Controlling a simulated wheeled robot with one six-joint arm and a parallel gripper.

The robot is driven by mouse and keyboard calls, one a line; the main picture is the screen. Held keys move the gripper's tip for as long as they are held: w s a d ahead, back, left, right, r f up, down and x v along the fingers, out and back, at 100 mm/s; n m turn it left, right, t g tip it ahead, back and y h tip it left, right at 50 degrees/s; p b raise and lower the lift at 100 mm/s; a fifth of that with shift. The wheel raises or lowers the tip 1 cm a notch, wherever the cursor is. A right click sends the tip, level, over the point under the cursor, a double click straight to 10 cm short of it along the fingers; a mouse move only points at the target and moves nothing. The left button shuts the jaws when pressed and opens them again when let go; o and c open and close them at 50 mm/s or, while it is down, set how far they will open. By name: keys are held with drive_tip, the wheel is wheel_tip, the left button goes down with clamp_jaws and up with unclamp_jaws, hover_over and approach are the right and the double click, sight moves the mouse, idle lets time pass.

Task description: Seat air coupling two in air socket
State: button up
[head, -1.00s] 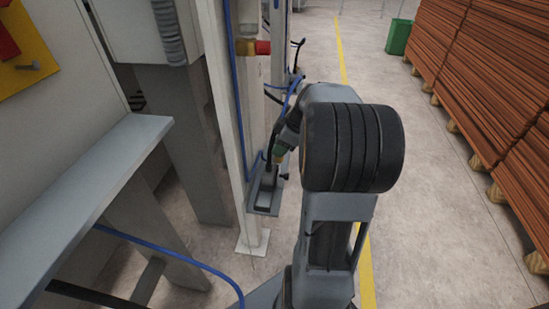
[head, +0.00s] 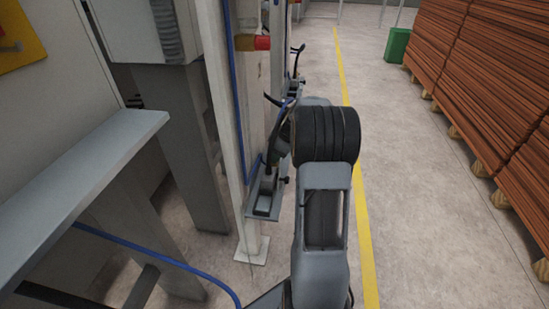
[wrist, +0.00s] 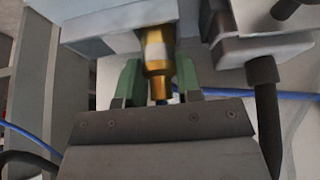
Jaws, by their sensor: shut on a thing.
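In the wrist view, my gripper (wrist: 159,84) has its green-padded fingers on both sides of a brass air coupling (wrist: 155,58) with a pale band, and it is shut on it. The coupling's far end meets a light grey block (wrist: 105,28), possibly the air socket; I cannot tell whether it is inside or only against it. A blue hose shows behind the fingers. In the head view, my gripper is beside the pale post (head: 250,150), mostly hidden by my dark wrist, and the coupling is hidden.
A grey bracket with a block (head: 266,200) is fixed low on the post. A red-and-brass fitting (head: 256,43) is higher up. A blue hose (head: 170,262) loops below the grey bench (head: 95,185). Wood stacks (head: 490,90) stand right, across open floor.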

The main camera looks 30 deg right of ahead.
drive_tip(key=shift+f, duration=0.4)
drive_tip(key=shift+f, duration=0.15)
drive_tip(key=o, duration=1)
drive_tip(key=shift+o, duration=0.2)
drive_tip(key=shift+r, duration=0.4)
drive_tip(key=p+v, duration=0.3)
drive_tip(key=v, duration=0.8)
drive_tip(key=shift+s+d+r+p, duration=0.2)
drive_tip(key=shift+p, duration=0.1)
drive_tip(key=shift+s, duration=0.1)
